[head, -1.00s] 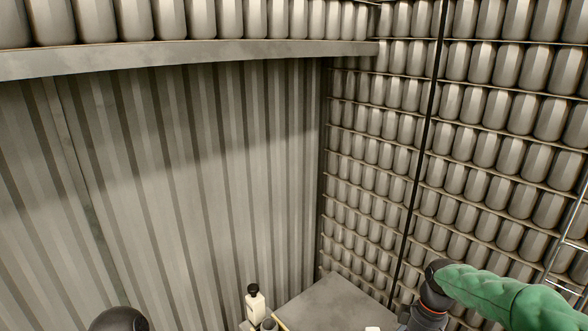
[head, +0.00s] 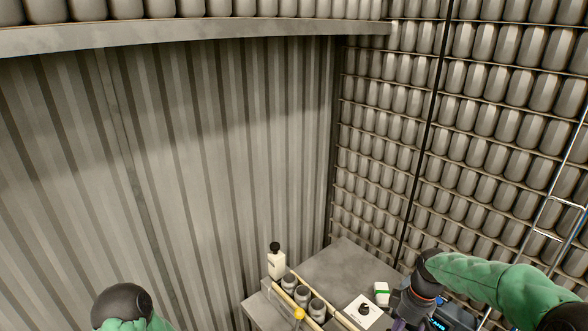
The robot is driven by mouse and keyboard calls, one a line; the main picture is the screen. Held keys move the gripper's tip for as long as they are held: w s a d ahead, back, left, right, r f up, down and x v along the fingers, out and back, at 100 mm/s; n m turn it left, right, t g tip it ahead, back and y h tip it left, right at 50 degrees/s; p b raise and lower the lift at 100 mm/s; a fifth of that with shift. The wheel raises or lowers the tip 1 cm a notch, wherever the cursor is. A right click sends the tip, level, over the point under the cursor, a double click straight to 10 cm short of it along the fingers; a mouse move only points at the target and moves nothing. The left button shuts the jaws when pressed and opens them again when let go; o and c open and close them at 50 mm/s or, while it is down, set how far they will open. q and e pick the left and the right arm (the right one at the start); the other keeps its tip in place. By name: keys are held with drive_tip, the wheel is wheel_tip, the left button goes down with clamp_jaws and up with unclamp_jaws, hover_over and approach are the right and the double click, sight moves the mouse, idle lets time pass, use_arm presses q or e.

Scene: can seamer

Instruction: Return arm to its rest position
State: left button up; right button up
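My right arm (head: 495,284), in a green sleeve, comes in from the right of the head view and bends down at a dark joint. Its dark wrist and gripper end (head: 408,306) points down over the right side of a grey table and runs to the bottom edge. The fingers cannot be made out, so I cannot tell if they are open or shut. Of my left arm only a dark, rounded joint with some green (head: 122,304) shows at the bottom left. My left gripper is out of view.
The grey table (head: 343,264) stands in the corner. On it are a white bottle with a black cap (head: 277,262), several grey cans (head: 302,294) between rails, a yellow ball (head: 299,314), a white box with a black knob (head: 363,311) and a green-and-white block (head: 382,293). Can-filled shelves (head: 480,140) stand behind.

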drive_tip(key=s+a+f+m+y, duration=0.15)
drive_tip(key=a+f, duration=0.25)
drive_tip(key=f, duration=0.5)
drive_tip(key=s+a+f+m, duration=0.3)
drive_tip(key=a+f, duration=0.2)
drive_tip(key=f, duration=0.4)
drive_tip(key=s+a+f+m+t, duration=0.1)
drive_tip(key=s+a+f+m, duration=0.25)
drive_tip(key=s+f, duration=0.3)
drive_tip(key=s+a+f+m, duration=0.3)
drive_tip(key=s+a+f, duration=0.15)
drive_tip(key=s, duration=0.35)
wheel_tip(320, 180, down, 18)
drive_tip(key=w+n+b, duration=0.1)
drive_tip(key=b, duration=1.9)
drive_tip(key=shift+a+f+t, duration=0.2)
drive_tip(key=shift+a+t, duration=0.2)
drive_tip(key=shift+y, duration=0.25)
